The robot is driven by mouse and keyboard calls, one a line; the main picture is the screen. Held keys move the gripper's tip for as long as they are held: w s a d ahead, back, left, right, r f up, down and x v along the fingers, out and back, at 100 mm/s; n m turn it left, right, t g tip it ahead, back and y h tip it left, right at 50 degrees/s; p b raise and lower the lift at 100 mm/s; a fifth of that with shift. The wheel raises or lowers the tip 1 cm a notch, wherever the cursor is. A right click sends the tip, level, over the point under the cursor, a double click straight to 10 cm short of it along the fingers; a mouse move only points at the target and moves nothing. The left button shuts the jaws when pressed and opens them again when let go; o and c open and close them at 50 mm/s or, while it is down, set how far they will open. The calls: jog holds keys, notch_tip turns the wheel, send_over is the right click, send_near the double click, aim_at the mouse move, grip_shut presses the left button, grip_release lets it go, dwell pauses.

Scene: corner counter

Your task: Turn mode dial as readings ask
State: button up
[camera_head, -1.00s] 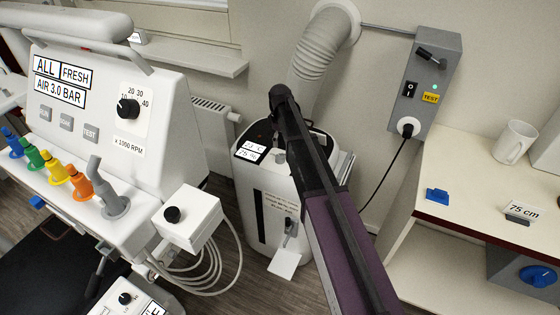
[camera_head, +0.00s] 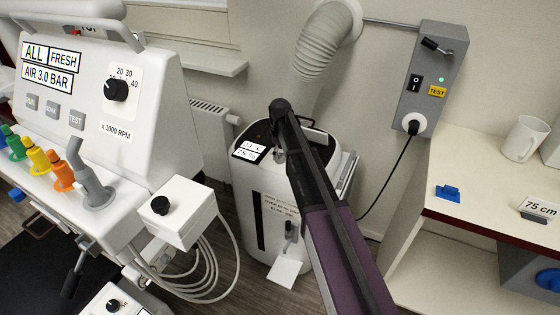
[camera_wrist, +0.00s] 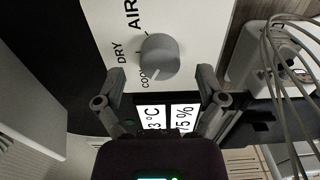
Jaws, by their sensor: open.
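The mode dial (camera_wrist: 160,55) is a round grey knob on a white panel in the wrist view, with the words COOL, DRY and AIR around its left side. A mark on it seems to point down-left, near COOL. My gripper (camera_wrist: 159,78) is open and empty. Its fingertips stand to the left and right of the dial's near edge, apart from it.
A white dental console (camera_head: 150,110) with coloured holders and a hanging cable stands at left. A ribbed hose (camera_head: 325,40) rises behind the unit. A grey wall box (camera_head: 430,80) with a plugged cord and a counter (camera_head: 490,190) with a mug (camera_head: 525,138) are at right.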

jog(key=shift+f+b, duration=0.75)
jog(key=shift+f, duration=0.25)
jog(key=c, duration=1.1)
